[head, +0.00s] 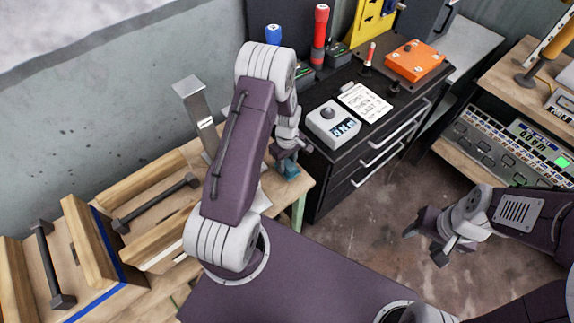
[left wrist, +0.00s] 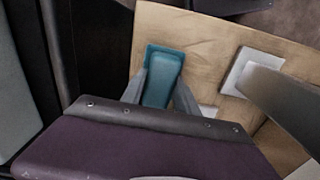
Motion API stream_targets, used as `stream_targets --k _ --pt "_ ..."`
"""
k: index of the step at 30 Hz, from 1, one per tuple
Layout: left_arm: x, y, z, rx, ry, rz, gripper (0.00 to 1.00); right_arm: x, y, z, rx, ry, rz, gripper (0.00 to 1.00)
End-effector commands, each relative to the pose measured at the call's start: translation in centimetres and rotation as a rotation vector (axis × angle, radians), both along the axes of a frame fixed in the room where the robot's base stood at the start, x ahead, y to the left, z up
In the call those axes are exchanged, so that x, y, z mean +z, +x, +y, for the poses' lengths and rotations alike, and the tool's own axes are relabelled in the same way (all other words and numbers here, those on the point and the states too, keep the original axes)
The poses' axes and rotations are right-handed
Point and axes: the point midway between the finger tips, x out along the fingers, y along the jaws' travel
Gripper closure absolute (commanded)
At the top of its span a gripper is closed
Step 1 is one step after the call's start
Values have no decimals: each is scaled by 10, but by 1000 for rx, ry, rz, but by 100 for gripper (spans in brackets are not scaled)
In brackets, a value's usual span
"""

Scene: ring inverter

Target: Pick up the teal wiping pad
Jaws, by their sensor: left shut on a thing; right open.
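The teal wiping pad (left wrist: 163,75) shows in the left wrist view between the two fingers of my left gripper (left wrist: 165,92), near the edge of a wooden surface. My left gripper is shut on it. In the head view the pad (head: 291,170) is a small teal patch just below my left gripper (head: 287,158), at the corner of the wooden bench; my arm partly covers this area. I cannot tell whether the pad touches the wood. My right gripper (head: 438,250) is open and empty above the floor at the right.
A grey metal upright (head: 196,112) stands on the wooden bench (head: 306,182) close to my left arm. Wooden boxes with dark handles (head: 157,203) lie at the left. A black drawer cabinet (head: 352,160) with a white device (head: 333,124) stands just right of the bench.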

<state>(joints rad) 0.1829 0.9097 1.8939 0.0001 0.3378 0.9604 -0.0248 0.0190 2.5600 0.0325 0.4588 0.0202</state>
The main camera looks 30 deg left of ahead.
Motion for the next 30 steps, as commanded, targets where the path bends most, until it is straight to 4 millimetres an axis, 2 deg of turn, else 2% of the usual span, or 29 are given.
stream_targets --k 4,12,18,23,30 --pt "29 1 0 0 1 -6 100 -2 0 0 0 0 0 47" --pt "65 -25 -61 -7 0 -4 100 -6 0 0 0 0 0 47" --pt "88 -40 -95 -4 0 -2 100 -7 0 0 0 0 0 47" --pt "95 -46 -106 -1 0 -1 100 -7 0 0 0 0 0 47" --pt "96 -47 -107 0 0 0 100 -7 0 0 0 0 0 47"
